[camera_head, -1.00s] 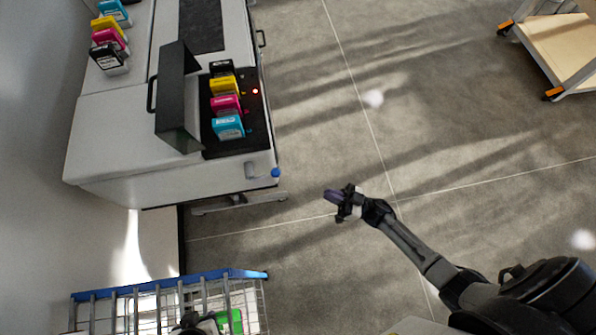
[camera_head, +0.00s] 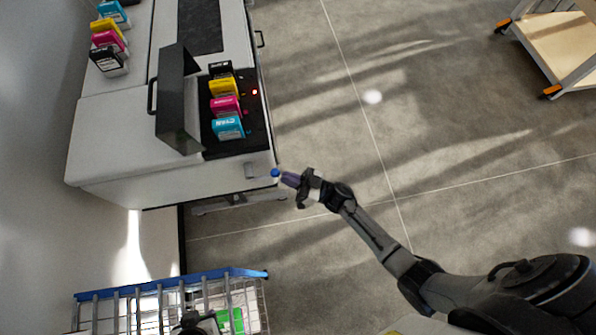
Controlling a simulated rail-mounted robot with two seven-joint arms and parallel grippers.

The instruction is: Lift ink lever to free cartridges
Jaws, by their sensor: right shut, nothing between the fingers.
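The ink lever (camera_head: 259,170) sticks out low on the near end of the white printer and has a round blue knob (camera_head: 275,173). My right gripper (camera_head: 285,178) is shut with nothing held, its purple fingertips just right of the knob; whether they touch it I cannot tell. The cartridges stand in a black bay under a raised dark cover (camera_head: 178,100): black (camera_head: 221,68), yellow (camera_head: 223,87), magenta (camera_head: 226,106) and cyan (camera_head: 228,127). A red light (camera_head: 255,91) glows beside them. My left gripper (camera_head: 190,322) shows only as a dark part at the bottom edge; its fingers are unclear.
A second set of cartridges (camera_head: 108,60) stands on the printer's left top. A wire basket with a blue rim (camera_head: 170,279) holds something green (camera_head: 230,320) at bottom left. A wooden-topped cart (camera_head: 560,45) is at top right. The floor between is clear.

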